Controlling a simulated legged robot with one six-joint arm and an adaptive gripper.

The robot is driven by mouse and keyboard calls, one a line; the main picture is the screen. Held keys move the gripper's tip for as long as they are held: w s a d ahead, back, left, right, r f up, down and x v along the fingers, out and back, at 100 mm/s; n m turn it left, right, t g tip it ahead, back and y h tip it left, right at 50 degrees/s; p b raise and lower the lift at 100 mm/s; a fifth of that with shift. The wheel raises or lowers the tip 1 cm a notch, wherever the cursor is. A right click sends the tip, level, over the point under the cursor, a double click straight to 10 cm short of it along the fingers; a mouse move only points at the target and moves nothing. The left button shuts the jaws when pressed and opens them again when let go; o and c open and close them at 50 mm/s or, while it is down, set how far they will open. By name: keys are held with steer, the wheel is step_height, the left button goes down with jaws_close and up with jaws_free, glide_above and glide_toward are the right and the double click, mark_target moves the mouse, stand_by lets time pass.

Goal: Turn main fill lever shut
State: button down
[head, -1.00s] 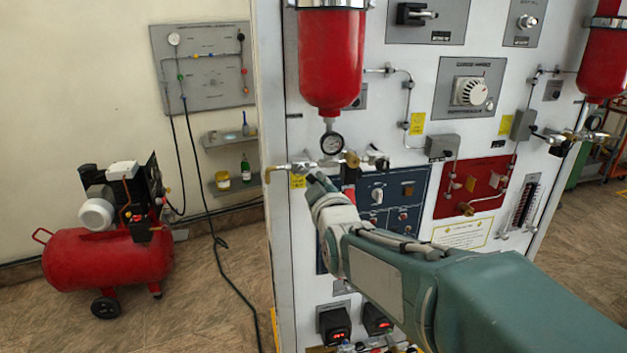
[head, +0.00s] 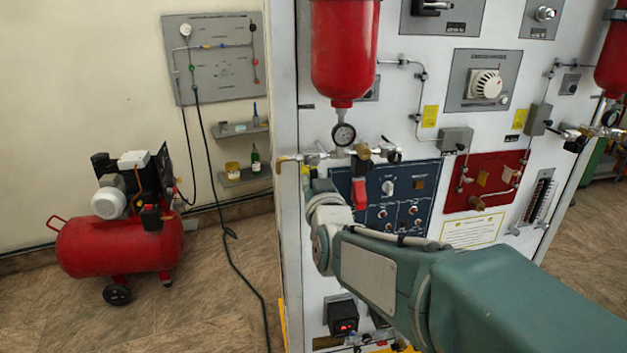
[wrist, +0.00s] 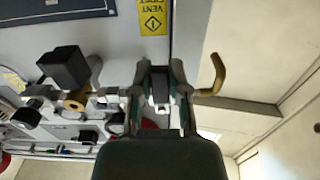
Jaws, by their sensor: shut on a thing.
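My gripper (head: 308,175) is at the left part of the pipe and valve row under the red cylinder (head: 345,55). In the head view this pipe end (head: 283,160) is left of my gripper.
A round gauge (head: 343,135) hangs under the cylinder. A red handle (head: 359,193) hangs down right of my gripper, before the dark blue switch panel (head: 400,180). A red compressor (head: 120,245) stands on the floor at left, with open floor around it.

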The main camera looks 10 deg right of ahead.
steer(key=shift+a+f, duration=0.1)
steer(key=shift+f, duration=0.15)
steer(key=c, duration=0.6)
jaws_free()
steer(key=shift+r, duration=0.1)
steer(key=s, duration=1.2)
steer(key=shift+a, duration=0.1)
